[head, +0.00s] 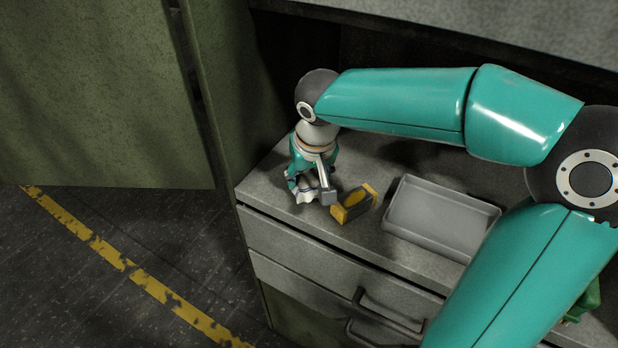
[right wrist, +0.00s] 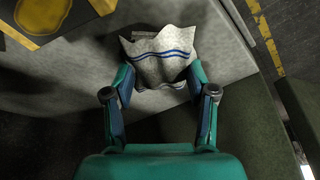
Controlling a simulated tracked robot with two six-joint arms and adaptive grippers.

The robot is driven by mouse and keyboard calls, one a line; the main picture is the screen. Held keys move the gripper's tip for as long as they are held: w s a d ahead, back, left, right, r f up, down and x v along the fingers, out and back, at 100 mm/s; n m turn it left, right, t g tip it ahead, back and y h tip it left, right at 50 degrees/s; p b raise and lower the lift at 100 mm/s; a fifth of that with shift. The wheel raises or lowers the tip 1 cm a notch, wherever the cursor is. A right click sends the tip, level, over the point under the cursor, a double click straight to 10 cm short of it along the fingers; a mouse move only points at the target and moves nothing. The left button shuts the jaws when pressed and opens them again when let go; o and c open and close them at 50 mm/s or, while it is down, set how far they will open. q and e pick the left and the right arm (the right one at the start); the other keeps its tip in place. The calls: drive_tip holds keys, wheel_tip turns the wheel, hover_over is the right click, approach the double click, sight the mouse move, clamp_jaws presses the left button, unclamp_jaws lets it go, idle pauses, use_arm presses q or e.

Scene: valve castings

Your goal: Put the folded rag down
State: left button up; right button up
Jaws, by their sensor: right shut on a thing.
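The folded rag (right wrist: 158,52) is pale grey-white with two blue stripes. In the right wrist view it sits between the fingers of my right gripper (right wrist: 160,92), which is shut on it. In the head view my right gripper (head: 312,190) points down at the left end of the grey counter (head: 262,188). A bit of the pale rag (head: 305,197) shows under it there. The rag is at or just above the counter top; I cannot tell whether it touches. My left gripper is not in view.
A yellow and dark grey block (head: 354,204) lies just right of the gripper; it also shows in the right wrist view (right wrist: 45,18). A grey shallow tray (head: 440,218) stands further right. Drawers with handles (head: 390,312) are below the counter's front edge. A green cabinet panel (head: 100,95) stands left.

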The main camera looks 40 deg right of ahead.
drive_tip(key=shift+f, duration=0.5)
drive_tip(key=shift+f, duration=0.1)
drive_tip(key=o, duration=1.1)
drive_tip(key=p+v, duration=0.1)
drive_tip(key=v, duration=1.1)
